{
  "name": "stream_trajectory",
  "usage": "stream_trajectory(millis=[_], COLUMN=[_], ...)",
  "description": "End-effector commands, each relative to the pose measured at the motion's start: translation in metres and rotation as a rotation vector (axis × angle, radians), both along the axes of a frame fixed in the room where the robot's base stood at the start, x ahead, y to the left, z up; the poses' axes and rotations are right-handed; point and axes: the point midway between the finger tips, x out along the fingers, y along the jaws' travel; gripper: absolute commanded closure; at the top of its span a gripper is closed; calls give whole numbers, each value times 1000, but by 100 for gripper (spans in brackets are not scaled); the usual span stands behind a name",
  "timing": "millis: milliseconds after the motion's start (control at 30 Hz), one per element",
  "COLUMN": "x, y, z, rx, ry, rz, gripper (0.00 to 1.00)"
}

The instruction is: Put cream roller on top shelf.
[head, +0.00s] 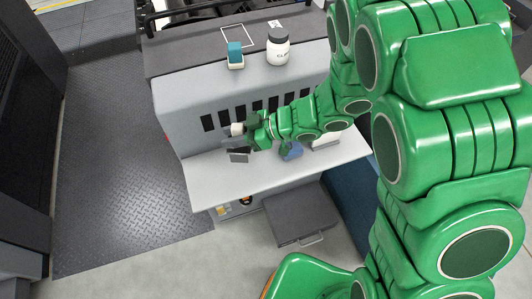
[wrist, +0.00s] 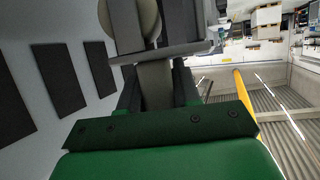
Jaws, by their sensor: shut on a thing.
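The cream roller (head: 238,129) is in my gripper (head: 251,129), above the left part of the lower shelf (head: 222,186) and in front of the dark slots. In the wrist view the gripper (wrist: 152,25) is shut on the roller (wrist: 148,18), which shows as a pale round piece between the dark fingers. Part of the roller is hidden by the fingers. The top shelf (head: 185,57) is the dark upper surface of the grey unit, higher than my gripper and behind it.
On the top shelf stand a white jar (head: 277,48) and a teal-and-cream block (head: 235,55); its left part is clear. A dark grey item (head: 238,156), a blue item (head: 291,151) and a white item (head: 327,139) are on the lower shelf. A dark step (head: 299,217) stands below.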

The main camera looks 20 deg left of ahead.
Motion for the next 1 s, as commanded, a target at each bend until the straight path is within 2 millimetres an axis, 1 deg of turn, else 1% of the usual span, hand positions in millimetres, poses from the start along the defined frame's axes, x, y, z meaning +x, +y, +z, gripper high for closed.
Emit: stream_trajectory(millis=[200,300,567,800,1000], x=[-1,0,0,0,-1], y=[0,0,0,0,0], z=[-22,-30,-40,-61,-74], rx=[1,1,-1,1,1], ry=[6,3,2,3,3], rz=[-1,-1,0,-1,0], gripper=[100,100,100,100,100])
